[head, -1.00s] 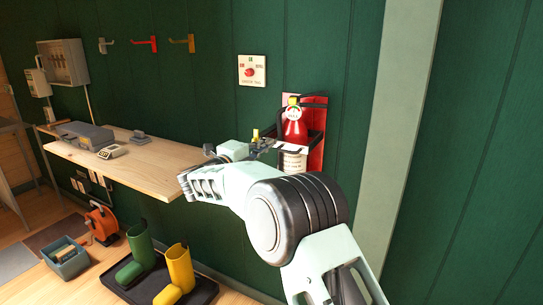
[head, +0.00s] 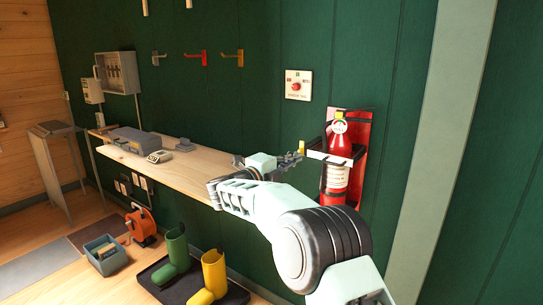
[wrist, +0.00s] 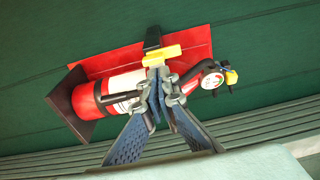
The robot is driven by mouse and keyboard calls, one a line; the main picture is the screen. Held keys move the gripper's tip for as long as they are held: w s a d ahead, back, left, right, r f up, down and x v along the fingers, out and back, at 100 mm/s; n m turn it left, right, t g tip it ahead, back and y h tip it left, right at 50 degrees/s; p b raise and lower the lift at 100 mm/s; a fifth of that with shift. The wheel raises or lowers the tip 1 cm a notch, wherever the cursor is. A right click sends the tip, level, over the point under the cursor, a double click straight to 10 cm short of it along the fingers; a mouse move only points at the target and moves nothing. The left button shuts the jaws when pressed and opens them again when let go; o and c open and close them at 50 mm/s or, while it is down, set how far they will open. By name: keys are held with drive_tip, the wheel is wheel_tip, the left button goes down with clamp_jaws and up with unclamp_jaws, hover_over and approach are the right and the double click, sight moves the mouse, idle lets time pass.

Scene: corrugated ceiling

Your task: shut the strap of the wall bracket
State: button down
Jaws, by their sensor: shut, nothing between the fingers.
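A red fire extinguisher (head: 338,178) with a pale label stands upright in a black wall bracket with a red backplate (head: 364,133). In the wrist view the extinguisher (wrist: 125,83) lies sideways across the picture. The strap's yellow end (head: 301,146) sticks out left of the extinguisher, so the strap looks open. This yellow piece (wrist: 162,55) is also just beyond my fingertips in the wrist view. My gripper (head: 296,160) is shut and empty, left of the extinguisher. Its fingertips (wrist: 159,75) overlap the yellow piece's edge; I cannot tell whether they touch. The fingers hide part of the extinguisher.
A wooden bench (head: 190,168) runs along the green wall at left, with a grey case (head: 137,139) on it. A switch plate (head: 298,85) is above my gripper. Green and yellow boots stand in a black tray (head: 235,294) below. The wall right of the bracket is bare.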

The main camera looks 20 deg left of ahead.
drive_tip(key=a+p, duration=0.1)
drive_tip(key=a, duration=0.5)
drive_tip(key=shift+a, duration=0.25)
drive_tip(key=shift+s+r, duration=0.1)
drive_tip(key=shift+r, duration=0.05)
